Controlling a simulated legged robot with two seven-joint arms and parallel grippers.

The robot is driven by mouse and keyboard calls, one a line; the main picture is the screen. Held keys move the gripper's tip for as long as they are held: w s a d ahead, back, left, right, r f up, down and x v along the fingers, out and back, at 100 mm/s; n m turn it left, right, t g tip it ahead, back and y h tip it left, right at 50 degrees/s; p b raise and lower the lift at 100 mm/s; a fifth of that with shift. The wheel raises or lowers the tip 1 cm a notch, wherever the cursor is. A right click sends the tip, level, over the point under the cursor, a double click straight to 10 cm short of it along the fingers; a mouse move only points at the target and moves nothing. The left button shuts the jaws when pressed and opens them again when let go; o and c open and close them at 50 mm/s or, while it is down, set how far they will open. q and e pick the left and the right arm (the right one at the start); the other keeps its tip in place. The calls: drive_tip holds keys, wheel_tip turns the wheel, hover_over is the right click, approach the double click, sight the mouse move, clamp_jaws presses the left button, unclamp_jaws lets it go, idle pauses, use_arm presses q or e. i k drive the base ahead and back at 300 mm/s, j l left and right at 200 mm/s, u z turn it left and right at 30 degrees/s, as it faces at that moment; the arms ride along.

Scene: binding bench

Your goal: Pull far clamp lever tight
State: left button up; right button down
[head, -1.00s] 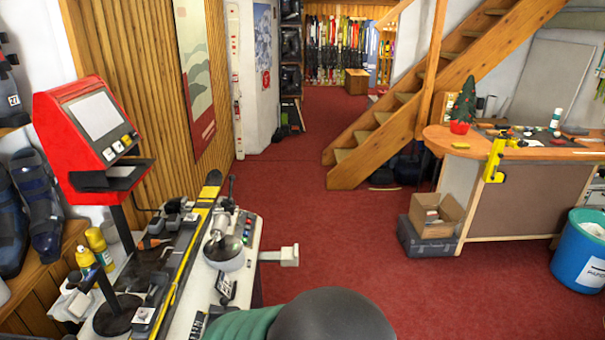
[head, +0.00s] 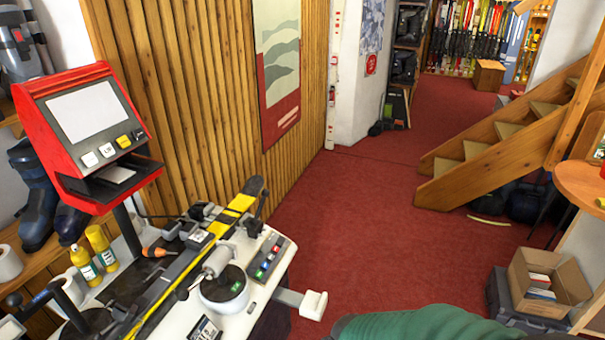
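A black and yellow ski (head: 215,232) lies lengthwise in the binding bench (head: 262,305), its dark tip at the far end. A grey cylinder (head: 218,261) with a dark knob sits over a round base at mid-bench. Another dark lever with a knob (head: 14,300) is at the lower left.
A red-framed screen unit (head: 85,115) stands left of the bench, with yellow bottles (head: 100,242) below it. A white bracket (head: 313,304) juts from the bench's right side. Red carpet (head: 370,230) is open beyond. A cardboard box (head: 545,280) stands at the right.

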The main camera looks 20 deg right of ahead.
sight(266, 194)
drive_tip(key=i+l, duration=0.1)
drive_tip(key=l, duration=0.3)
drive_tip(key=i+l, duration=0.1)
drive_tip(key=l, duration=0.25)
drive_tip(key=i+l, duration=0.1)
drive_tip(key=l, duration=0.3)
drive_tip(key=i+l, duration=0.1)
drive_tip(key=l, duration=0.3)
